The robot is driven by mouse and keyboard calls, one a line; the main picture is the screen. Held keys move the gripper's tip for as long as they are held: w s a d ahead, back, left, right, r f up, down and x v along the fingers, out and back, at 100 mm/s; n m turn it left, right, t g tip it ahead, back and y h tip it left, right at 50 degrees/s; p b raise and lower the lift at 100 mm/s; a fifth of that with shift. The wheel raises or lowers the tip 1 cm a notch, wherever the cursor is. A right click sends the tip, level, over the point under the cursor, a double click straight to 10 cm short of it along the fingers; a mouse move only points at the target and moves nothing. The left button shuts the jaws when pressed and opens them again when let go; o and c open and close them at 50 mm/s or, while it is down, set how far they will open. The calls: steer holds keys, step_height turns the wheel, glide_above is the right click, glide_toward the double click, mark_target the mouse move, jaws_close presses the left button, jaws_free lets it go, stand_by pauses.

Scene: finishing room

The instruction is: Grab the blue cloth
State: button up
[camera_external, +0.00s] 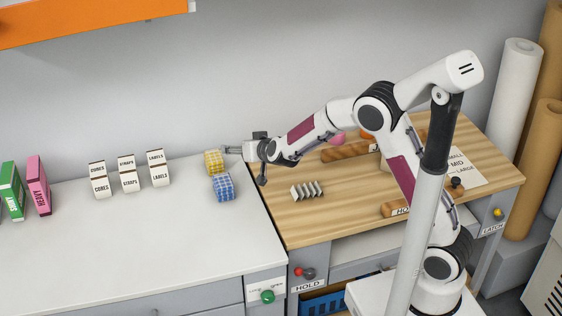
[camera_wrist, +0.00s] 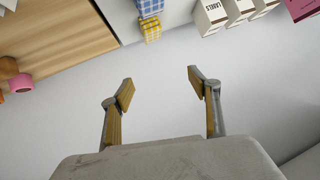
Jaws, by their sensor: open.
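The blue cloth (camera_external: 222,187) is a folded, checked block on the white counter, close to its right edge beside the wooden worktop. It also shows at the top of the wrist view (camera_wrist: 149,7), cut off by the frame edge. A yellow checked cloth (camera_external: 213,162) lies just behind it and shows in the wrist view too (camera_wrist: 151,30). My gripper (camera_external: 243,165) is open and empty, just to the right of the two cloths in the external view. In the wrist view its spread fingers (camera_wrist: 161,87) have only plain pale surface between them, with both cloths beyond the tips.
Several small labelled boxes (camera_external: 129,175) stand left of the cloths, with green (camera_external: 12,191) and pink (camera_external: 38,185) boxes farther left. A grey ridged holder (camera_external: 307,191) sits on the wooden worktop (camera_external: 300,228). The front of the white counter (camera_external: 130,245) is clear.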

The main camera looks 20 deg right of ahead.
steer(key=a+f+h, duration=0.1)
steer(key=a+f, duration=0.3)
steer(key=f, duration=0.3)
steer(key=t+h, duration=0.2)
glide_toward(223, 183)
steer(key=x, duration=0.4)
steer(key=shift+r, duration=0.2)
steer(key=shift+s+f, duration=0.1)
steer(key=shift+f, duration=0.4)
steer(key=shift+x, duration=1.3)
steer(key=shift+x, duration=2.6)
steer(key=shift+d+f, duration=0.1)
steer(key=shift+d, duration=0.05)
